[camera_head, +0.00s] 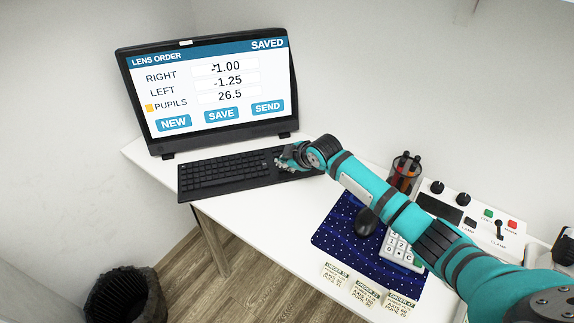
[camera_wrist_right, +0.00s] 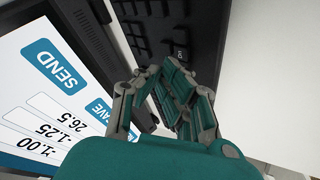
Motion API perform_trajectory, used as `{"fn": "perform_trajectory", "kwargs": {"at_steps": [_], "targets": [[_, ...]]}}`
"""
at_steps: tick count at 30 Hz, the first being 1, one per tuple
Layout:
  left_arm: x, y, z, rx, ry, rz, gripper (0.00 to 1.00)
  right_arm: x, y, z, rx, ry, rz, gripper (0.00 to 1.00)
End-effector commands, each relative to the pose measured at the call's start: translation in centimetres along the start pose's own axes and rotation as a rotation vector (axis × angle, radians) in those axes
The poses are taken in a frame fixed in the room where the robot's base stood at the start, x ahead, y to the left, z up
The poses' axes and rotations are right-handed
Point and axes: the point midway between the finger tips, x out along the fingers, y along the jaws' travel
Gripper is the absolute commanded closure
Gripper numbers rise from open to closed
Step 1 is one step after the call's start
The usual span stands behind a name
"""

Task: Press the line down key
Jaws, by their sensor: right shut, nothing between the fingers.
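The black keyboard (camera_head: 222,177) lies on the white desk in front of the monitor (camera_head: 215,85). The line down key cannot be picked out by its label. The screen reads LENS ORDER and SAVED, with right -1.00, left -1.25 and pupils 26.5; an orange marker (camera_head: 149,107) stands beside PUPILS. My right gripper (camera_head: 281,161) is shut and empty over the keyboard's right part, hiding some keys. In the right wrist view its fingers (camera_wrist_right: 160,75) are close to the keys of the keyboard (camera_wrist_right: 203,25); I cannot tell whether they touch. My left gripper is not in view.
A blue dotted mat (camera_head: 331,238) bears a black mouse (camera_head: 366,222) and a white calculator (camera_head: 398,250). A pen cup (camera_head: 404,174) and a control box (camera_head: 487,217) stand at the right. Paper order slips (camera_head: 366,294) lie at the front edge. A black bin (camera_head: 122,298) stands on the floor.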

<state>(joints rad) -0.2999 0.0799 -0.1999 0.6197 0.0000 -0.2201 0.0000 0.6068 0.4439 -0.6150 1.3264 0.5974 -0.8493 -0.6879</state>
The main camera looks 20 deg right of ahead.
Motion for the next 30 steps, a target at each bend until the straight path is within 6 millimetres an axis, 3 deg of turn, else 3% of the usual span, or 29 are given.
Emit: {"fn": "perform_trajectory", "kwargs": {"at_steps": [14, 30], "targets": [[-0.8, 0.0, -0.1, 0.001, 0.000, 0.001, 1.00, -0.5, 0.4, -0.4, 0.000, 0.000, 0.001, 1.00], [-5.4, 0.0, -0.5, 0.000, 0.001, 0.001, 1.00, -3.9, 2.8, -2.8, 0.000, 0.000, 0.000, 1.00]]}}
